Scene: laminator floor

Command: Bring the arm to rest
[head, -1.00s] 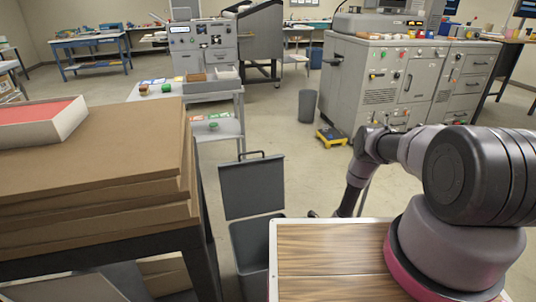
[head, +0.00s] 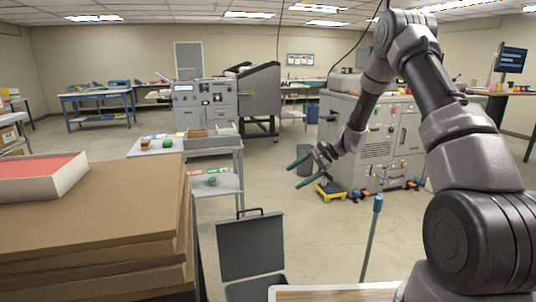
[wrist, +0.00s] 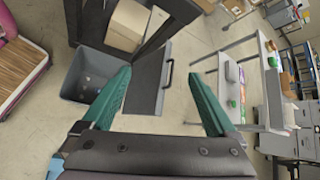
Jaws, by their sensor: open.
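My gripper (head: 301,172) hangs in mid-air right of the cart in the head view, its two green fingers spread apart with nothing between them. My arm rises from the lower right, bends over at the top and reaches down to the left. In the wrist view my gripper (wrist: 163,100) is also open and empty. Below it, a grey bin (wrist: 77,80) with a flat grey lid (wrist: 149,80) stands on the floor.
Stacked brown boards (head: 90,215) with a white-and-red box (head: 40,178) fill the left. A grey cart (head: 240,165) stands behind the bin lid (head: 250,247). Grey machines (head: 375,140) stand at the back right. A blue-tipped rod (head: 371,240) rises near my arm.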

